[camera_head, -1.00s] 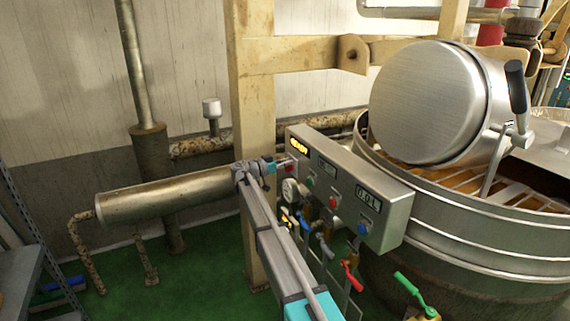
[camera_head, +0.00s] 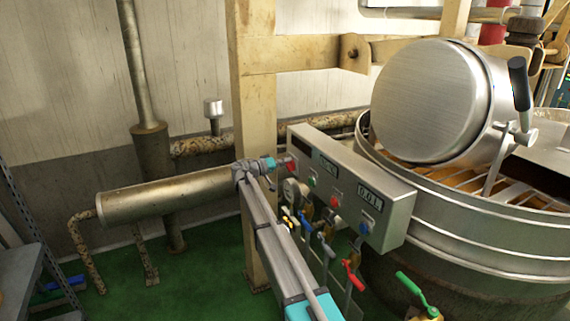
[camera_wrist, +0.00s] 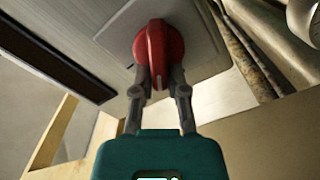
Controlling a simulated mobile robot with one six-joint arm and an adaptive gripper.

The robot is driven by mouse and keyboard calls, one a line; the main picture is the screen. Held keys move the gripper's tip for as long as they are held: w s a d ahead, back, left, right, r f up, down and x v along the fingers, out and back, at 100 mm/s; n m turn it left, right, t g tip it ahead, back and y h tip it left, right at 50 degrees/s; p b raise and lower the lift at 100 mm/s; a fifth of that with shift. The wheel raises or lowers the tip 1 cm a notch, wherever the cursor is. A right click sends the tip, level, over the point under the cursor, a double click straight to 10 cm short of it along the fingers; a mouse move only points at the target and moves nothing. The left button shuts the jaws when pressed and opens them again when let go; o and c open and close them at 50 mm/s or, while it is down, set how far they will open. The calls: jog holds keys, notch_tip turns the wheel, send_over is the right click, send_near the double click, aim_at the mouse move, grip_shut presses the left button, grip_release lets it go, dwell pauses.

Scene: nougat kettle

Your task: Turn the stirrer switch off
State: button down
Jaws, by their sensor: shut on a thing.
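The stirrer switch looks to be the red rotary knob (camera_wrist: 154,42) on a square metal plate (camera_wrist: 203,42) in the wrist view. Its raised grip runs roughly up and down in that picture. My gripper (camera_wrist: 160,76) is shut on the knob, one finger on each side of its lower end. In the head view, my gripper (camera_head: 276,163) reaches the left end of the steel control box (camera_head: 394,228), where a little red of the knob (camera_head: 291,163) shows. The dark display (camera_head: 301,147) above it is unlit.
Coloured valve handles, including a red one (camera_head: 352,275) and a green one (camera_head: 410,284), stand below. A wooden post (camera_head: 256,90) rises behind my arm. The large kettle (camera_head: 470,235) stands right.

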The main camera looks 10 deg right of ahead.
jog(key=n, duration=0.3)
jog(key=shift+w+d+f+n+b, duration=0.15)
jog(key=shift+f+n+b, duration=0.15)
jog(key=shift+f, duration=0.05)
jog(key=shift+f+n, duration=0.2)
jog(key=shift+n, duration=1.4)
jog(key=c, duration=0.7)
grip_release()
jog(key=shift+o, duration=0.2)
jog(key=v, duration=1.2)
